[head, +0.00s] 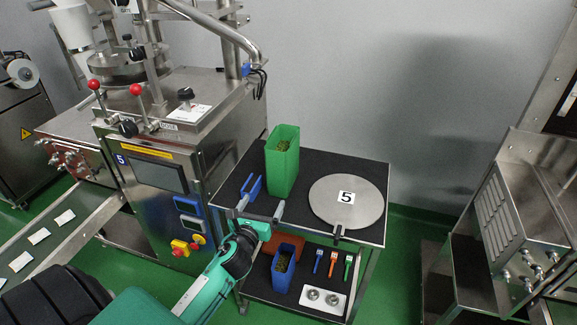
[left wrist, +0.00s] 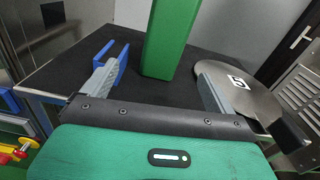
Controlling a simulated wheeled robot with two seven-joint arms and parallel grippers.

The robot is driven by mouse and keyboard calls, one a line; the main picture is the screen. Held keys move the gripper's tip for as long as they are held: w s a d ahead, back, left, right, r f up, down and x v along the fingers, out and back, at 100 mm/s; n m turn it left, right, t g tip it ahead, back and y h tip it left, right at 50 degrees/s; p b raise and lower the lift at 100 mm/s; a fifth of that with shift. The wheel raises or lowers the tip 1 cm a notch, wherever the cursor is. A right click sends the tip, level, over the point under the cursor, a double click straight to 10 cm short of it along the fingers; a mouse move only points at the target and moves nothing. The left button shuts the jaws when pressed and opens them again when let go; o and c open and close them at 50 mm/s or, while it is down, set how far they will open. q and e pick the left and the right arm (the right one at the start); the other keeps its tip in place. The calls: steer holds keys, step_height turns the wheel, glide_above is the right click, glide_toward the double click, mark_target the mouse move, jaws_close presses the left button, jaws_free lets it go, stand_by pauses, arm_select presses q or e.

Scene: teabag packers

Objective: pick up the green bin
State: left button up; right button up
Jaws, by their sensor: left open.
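The green bin (head: 283,165) stands upright on the black top of a small metal table and holds some green-brown leaf bits. It also shows in the left wrist view (left wrist: 168,38), straight ahead between my fingers and beyond them. My left gripper (head: 262,207) is open and empty at the table's front edge, in front of the bin and apart from it. Its two grey fingers also show in the left wrist view (left wrist: 155,90), spread wide. My right gripper is not in view.
A round metal lid (head: 330,210) marked 5 lies right of the bin. A blue scoop-like piece (head: 251,186) lies left of it. On the lower shelf stand a blue bin (head: 283,277) and small coloured tools. A packing machine (head: 170,180) stands close on the left.

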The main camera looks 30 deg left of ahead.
mark_target(275, 179)
arm_select(q)
steer(key=shift+m, duration=0.6)
steer(key=x, duration=0.3)
steer(key=p+x, duration=0.1)
steer(key=x, duration=0.1)
steer(key=r+x, duration=0.1)
steer(key=x, duration=0.2)
steer(key=shift+w+d, duration=0.1)
steer(key=shift+w, duration=0.35)
steer(key=shift+w+r+p, duration=0.2)
steer(key=shift+w+p, duration=0.2)
steer(key=shift+p, duration=0.05)
steer(key=shift+p+x, duration=0.6)
steer(key=shift+x, duration=1.7)
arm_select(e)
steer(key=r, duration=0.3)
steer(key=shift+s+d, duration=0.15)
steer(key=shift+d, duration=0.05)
arm_select(q)
steer(key=shift+d, duration=0.1)
steer(key=shift+c, duration=0.2)
steer(key=shift+r, duration=0.15)
steer(key=c, duration=1.3)
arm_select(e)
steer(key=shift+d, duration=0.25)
arm_select(q)
steer(key=shift+c, duration=0.2)
